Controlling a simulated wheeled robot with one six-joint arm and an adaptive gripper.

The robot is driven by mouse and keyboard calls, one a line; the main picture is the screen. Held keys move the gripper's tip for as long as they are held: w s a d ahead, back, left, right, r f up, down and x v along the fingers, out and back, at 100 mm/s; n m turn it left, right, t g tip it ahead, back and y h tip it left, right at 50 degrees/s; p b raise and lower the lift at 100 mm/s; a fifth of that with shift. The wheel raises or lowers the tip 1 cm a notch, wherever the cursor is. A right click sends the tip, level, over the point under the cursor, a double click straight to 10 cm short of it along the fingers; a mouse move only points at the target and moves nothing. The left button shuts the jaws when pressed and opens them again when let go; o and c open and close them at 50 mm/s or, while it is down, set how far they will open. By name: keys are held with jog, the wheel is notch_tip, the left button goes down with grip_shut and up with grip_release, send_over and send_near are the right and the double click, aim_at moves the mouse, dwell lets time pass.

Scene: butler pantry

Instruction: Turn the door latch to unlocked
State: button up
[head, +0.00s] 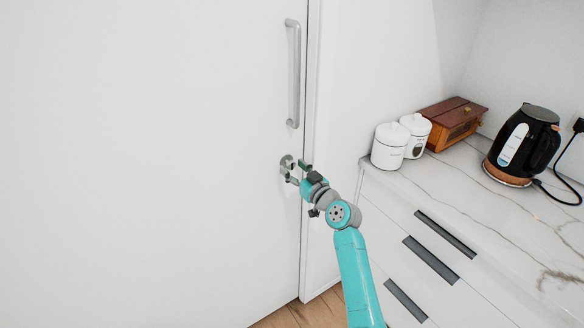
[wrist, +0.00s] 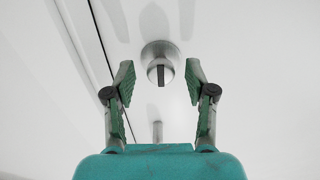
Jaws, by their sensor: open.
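The door latch (head: 286,163) is a small round silver fitting on the white door (head: 180,150), below the handle. In the wrist view the latch (wrist: 160,62) is a silver disc with a dark, upright bar across it. My gripper (head: 298,173) is at the latch, partly covering it in the head view. In the wrist view my gripper (wrist: 160,80) is open, with its green-padded fingers on either side of the latch. The latch appears between and just beyond the fingertips.
A long silver door handle (head: 293,75) stands above the latch. A marble counter (head: 480,215) at right holds white canisters (head: 390,146), a wooden box (head: 453,122) and a black kettle (head: 522,145). Drawers (head: 405,235) with dark pulls lie below the counter, right of my arm.

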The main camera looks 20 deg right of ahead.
jog(key=shift+w+a, duration=0.25)
jog(key=shift+w, duration=0.45)
grip_shut()
